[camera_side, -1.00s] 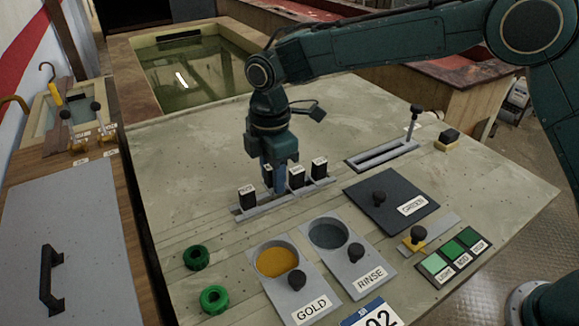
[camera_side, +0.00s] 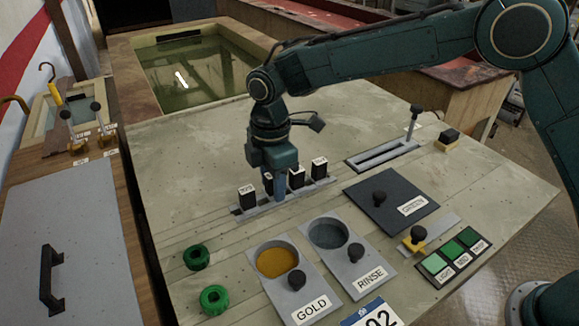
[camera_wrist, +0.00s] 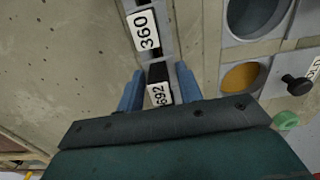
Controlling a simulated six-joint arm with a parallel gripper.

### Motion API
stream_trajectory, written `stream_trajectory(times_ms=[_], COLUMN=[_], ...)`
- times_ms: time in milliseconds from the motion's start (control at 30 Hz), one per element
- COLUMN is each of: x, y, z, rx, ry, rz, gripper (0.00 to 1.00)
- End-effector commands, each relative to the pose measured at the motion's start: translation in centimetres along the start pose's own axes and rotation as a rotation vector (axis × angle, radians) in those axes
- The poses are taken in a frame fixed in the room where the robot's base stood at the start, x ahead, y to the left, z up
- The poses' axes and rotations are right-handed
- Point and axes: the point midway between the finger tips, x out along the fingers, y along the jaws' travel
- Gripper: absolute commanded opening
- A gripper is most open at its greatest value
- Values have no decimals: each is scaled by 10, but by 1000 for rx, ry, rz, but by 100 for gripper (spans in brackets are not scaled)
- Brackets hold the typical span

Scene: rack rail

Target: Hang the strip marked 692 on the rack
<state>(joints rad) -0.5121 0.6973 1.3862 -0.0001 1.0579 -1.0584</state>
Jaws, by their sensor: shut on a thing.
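The strip marked 692 (camera_wrist: 158,95) is a dark block with a white label. In the wrist view it sits between the two blue fingers of my gripper (camera_wrist: 159,76), which is shut on it. In the side view my gripper (camera_side: 273,188) points down at the grey rail (camera_side: 281,199), between other dark strips, and hides the held strip. The strip marked 360 (camera_wrist: 147,32) stands just beyond it in the wrist view. I cannot tell whether the held strip rests fully in the rail.
Other labelled strips (camera_side: 247,199) stand along the rail, close on both sides. The GOLD dish (camera_side: 277,262), RINSE dish (camera_side: 328,234) and dark GREEN plate (camera_side: 385,194) lie nearer the front. A slotted bracket (camera_side: 383,154) lies to the right. Green rings (camera_side: 214,298) lie front left.

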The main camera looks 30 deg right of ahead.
Motion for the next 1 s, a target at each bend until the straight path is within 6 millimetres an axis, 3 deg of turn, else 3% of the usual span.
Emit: stream_trajectory(times_ms=[1000], x=[10], y=[0], z=[0], rx=[0], ry=[0], rz=[0], gripper=[19])
